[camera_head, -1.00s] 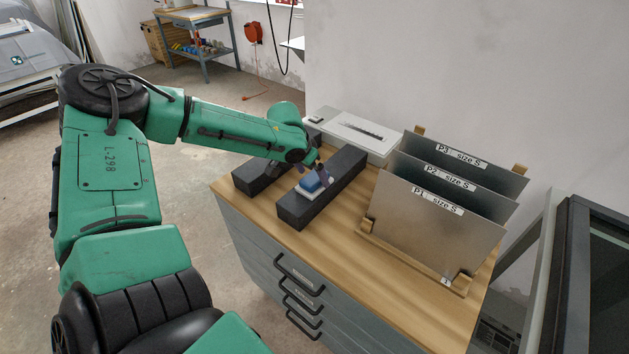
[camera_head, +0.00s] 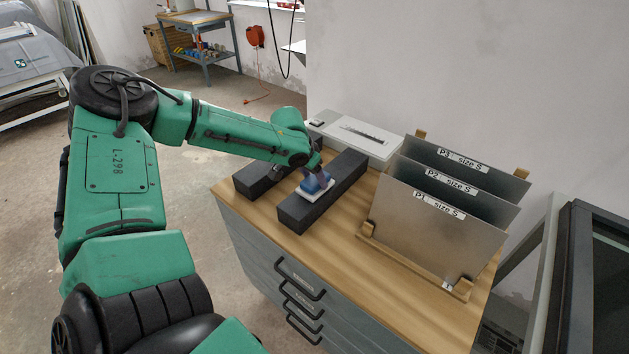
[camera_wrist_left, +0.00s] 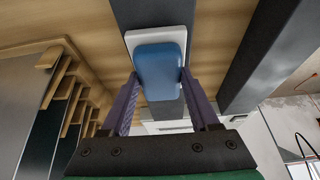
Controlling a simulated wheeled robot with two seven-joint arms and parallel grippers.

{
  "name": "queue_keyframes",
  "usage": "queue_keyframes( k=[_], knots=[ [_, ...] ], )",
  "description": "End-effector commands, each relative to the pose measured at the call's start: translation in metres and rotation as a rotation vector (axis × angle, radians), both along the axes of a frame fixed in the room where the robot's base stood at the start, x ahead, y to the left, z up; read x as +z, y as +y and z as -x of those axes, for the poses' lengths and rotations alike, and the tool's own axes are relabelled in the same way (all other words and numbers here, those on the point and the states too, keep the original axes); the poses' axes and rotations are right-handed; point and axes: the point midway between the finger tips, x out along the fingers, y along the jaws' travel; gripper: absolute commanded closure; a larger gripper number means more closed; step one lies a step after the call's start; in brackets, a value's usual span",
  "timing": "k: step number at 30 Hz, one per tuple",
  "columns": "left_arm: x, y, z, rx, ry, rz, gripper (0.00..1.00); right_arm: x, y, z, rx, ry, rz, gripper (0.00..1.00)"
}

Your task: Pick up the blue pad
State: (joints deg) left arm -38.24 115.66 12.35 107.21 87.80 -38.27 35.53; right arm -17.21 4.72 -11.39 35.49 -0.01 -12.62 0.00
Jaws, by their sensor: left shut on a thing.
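The blue pad (camera_head: 314,183) has a white base (camera_head: 314,193) and sits at the near dark block (camera_head: 296,214). My left gripper (camera_head: 316,172) reaches down to it from above and is shut on the pad. In the left wrist view the pad (camera_wrist_left: 158,72) lies between the two purple fingers of the gripper (camera_wrist_left: 158,85), with its white base (camera_wrist_left: 138,38) beyond. I cannot tell whether the base touches the block. My right gripper is not in view.
A second dark block (camera_head: 250,182) lies behind the first. A grey-white box (camera_head: 372,138) stands at the back. Metal plates labelled P1 (camera_head: 430,235), P2 and P3 stand in a wooden rack (camera_head: 400,270) at right. The front of the wooden top (camera_head: 350,265) is clear.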

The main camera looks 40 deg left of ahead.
Motion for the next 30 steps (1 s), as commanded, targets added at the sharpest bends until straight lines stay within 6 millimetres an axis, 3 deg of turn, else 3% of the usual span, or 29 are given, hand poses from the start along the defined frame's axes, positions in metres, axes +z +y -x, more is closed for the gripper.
queue_keyframes(
  k=[5, 12, 16, 21, 29, 30],
  knots=[
    [0.043, 0.000, -0.003, 0.001, -0.012, 0.003, 0.97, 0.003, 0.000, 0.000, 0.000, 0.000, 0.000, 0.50],
    [0.134, 0.000, -0.002, -0.001, -0.008, 0.000, 0.97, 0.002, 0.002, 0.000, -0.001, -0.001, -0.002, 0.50],
    [0.170, 0.000, -0.001, -0.002, -0.005, -0.001, 0.97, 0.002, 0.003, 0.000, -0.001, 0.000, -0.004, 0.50],
    [0.191, 0.000, 0.000, -0.002, -0.001, 0.000, 0.97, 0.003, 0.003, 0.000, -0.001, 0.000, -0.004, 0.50],
    [0.193, 0.000, 0.000, -0.001, -0.001, 0.001, 0.97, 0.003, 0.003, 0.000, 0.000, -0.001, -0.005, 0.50],
    [0.193, 0.000, 0.000, -0.001, -0.001, 0.001, 0.54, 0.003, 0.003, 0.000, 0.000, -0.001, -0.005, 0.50]
  ],
)
